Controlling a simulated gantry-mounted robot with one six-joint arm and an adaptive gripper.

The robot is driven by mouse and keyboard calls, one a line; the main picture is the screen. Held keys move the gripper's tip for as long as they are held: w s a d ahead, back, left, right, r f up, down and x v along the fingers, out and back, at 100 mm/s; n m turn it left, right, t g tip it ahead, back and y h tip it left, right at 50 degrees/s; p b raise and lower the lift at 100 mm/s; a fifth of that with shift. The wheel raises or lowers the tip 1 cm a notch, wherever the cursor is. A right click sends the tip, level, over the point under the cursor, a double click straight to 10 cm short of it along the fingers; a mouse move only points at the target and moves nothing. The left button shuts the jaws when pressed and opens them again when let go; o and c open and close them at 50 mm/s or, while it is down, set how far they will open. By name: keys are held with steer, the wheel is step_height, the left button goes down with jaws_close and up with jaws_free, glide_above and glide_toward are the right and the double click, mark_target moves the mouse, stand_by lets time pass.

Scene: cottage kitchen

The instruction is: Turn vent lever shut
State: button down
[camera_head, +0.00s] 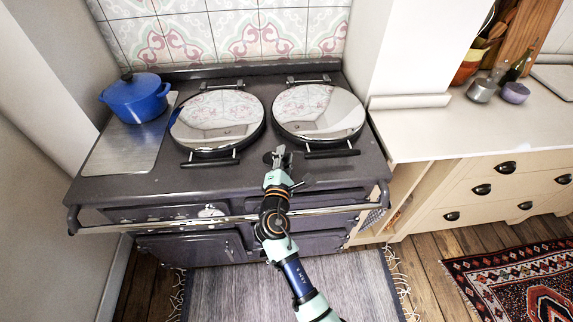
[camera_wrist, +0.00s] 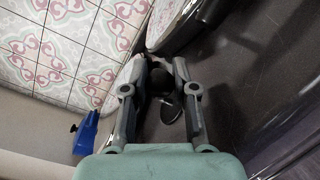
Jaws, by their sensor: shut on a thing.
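My gripper (camera_head: 280,152) is over the top of the dark range cooker, between the front edges of the two round lids. In the wrist view my gripper (camera_wrist: 160,68) has its two fingers closed on the vent lever (camera_wrist: 162,79), a small dark rounded knob. A shiny dark round piece (camera_wrist: 171,108) shows just below the knob, between the fingers. In the head view the lever is mostly hidden by my gripper, and its turn angle cannot be told.
The left lid (camera_head: 217,118) and right lid (camera_head: 318,110) are down, with bar handles in front, close to my gripper. A blue pot (camera_head: 136,98) stands at the cooker's back left. A chrome rail (camera_head: 160,223) runs along the front. The counter (camera_head: 440,128) is on the right.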

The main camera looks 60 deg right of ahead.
mark_target(271, 162)
steer(key=m+g+b, duration=0.1)
steer(key=a+m+g, duration=0.1)
steer(key=g, duration=0.1)
steer(key=m+g+b, duration=0.1)
steer(key=shift+w+a+f+h+b, duration=0.15)
steer(key=shift+w+f+h+b, duration=0.15)
steer(key=shift+w+h, duration=0.1)
steer(key=m+g+b, duration=0.1)
steer(key=g, duration=0.1)
steer(key=m+g+b, duration=0.1)
steer(key=a+m+g+b, duration=0.1)
steer(key=g, duration=0.1)
steer(key=shift+w+f+g, duration=0.1)
steer(key=shift+w+g, duration=0.2)
steer(key=shift+w, duration=0.1)
steer(key=g+b, duration=0.1)
steer(key=m+g+y+b, duration=0.1)
steer(key=m+b, duration=0.1)
steer(key=shift+w+a+g, duration=0.25)
steer(key=shift+w+g, duration=0.05)
steer(key=shift+g, duration=0.1)
steer(key=shift+w+a+m+g+y+b, duration=0.1)
steer(key=shift+m+g+y+b, duration=0.5)
steer(key=shift+b, duration=0.5)
steer(key=shift+r, duration=0.2)
steer(key=c, duration=0.9)
jaws_free()
steer(key=shift+r, duration=0.15)
steer(key=shift+w+a, duration=0.1)
